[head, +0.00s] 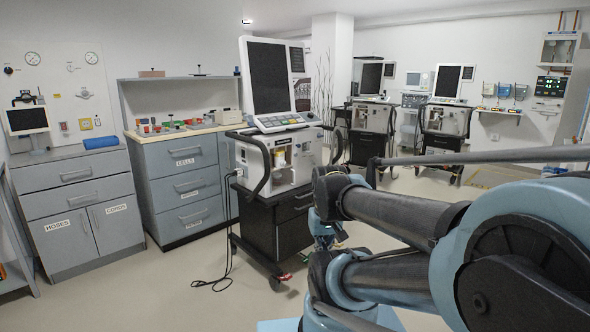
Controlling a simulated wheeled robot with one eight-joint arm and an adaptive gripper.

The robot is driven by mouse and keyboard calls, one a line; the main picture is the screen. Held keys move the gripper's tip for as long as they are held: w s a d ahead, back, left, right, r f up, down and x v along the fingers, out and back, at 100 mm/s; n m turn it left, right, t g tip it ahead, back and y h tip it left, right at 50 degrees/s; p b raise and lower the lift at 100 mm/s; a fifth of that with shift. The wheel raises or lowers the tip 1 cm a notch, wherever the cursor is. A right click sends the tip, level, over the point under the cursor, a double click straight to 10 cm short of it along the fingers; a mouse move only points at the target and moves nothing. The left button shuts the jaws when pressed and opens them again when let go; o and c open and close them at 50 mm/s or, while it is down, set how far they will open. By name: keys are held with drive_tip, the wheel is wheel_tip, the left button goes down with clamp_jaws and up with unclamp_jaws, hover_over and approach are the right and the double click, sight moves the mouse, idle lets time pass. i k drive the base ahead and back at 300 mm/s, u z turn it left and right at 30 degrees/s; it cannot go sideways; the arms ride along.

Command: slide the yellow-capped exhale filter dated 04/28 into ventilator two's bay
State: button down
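The nearest ventilator (268,80) stands on a dark wheeled cart in the middle, its screen dark. An open bay (281,158) in its front holds something small and pale with a yellowish part; I cannot tell if it is a filter. Two more ventilators stand farther back, one in the middle (371,118) and one to its right (446,122). I cannot read which one is number two. No 04/28 date is legible, and I cannot pick out the yellow-capped filter. My folded arm fills the lower right; my gripper is not in view.
A grey drawer cabinet (186,190) at left carries several small coloured items (170,125) and a pale box (228,117). A cabinet labelled HOSES and CORDS (75,205) stands beside it. A black cable (228,262) lies on the floor. Floor (150,290) in front is open.

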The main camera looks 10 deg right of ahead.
sight(279, 163)
drive_tip(key=z, duration=0.05)
drive_tip(key=i, duration=1)
drive_tip(key=u, duration=0.05)
